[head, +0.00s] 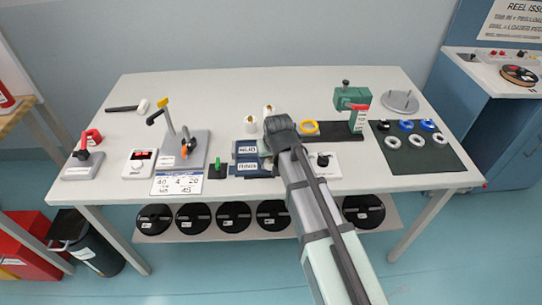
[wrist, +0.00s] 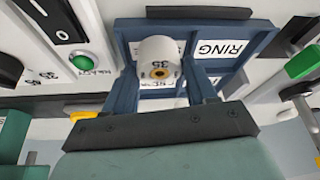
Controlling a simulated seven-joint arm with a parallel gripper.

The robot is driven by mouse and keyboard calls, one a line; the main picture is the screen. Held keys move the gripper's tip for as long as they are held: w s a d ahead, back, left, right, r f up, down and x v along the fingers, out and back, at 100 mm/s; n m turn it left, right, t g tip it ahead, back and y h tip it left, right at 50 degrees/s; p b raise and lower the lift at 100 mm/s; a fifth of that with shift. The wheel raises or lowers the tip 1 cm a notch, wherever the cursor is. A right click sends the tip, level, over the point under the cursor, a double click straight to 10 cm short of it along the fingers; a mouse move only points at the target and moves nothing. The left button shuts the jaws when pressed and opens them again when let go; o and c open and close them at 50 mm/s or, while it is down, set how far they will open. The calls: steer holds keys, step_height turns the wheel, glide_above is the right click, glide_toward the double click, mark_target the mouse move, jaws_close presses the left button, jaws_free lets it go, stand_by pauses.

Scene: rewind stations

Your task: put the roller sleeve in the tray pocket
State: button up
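The roller sleeve (wrist: 160,52) is a white cylinder marked 35 with a yellow-orange centre, seen nearly end-on in the wrist view. My gripper (wrist: 161,72) has one finger on each side of it, and the fingertips appear to press on its sides. The blue tray (wrist: 268,42) lies beneath, with a RING label and a second label partly covered by the sleeve. In the head view my gripper (head: 272,146) is at the right side of the tray (head: 232,160), whose labels read HUB and RING. The arm hides most of the sleeve there; whether it touches the pocket floor cannot be told.
Two white rollers (head: 250,124) stand behind the tray. A green press (head: 350,106) and a dark mat (head: 408,152) with several rings are to the right. A grey stand (head: 185,150) with upright levers is left. A white switch box (head: 323,168) is close right of my gripper.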

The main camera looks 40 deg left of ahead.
steer(key=o, duration=0.3)
steer(key=v, duration=1.2)
steer(key=shift+r, duration=0.2)
stand_by(0.5)
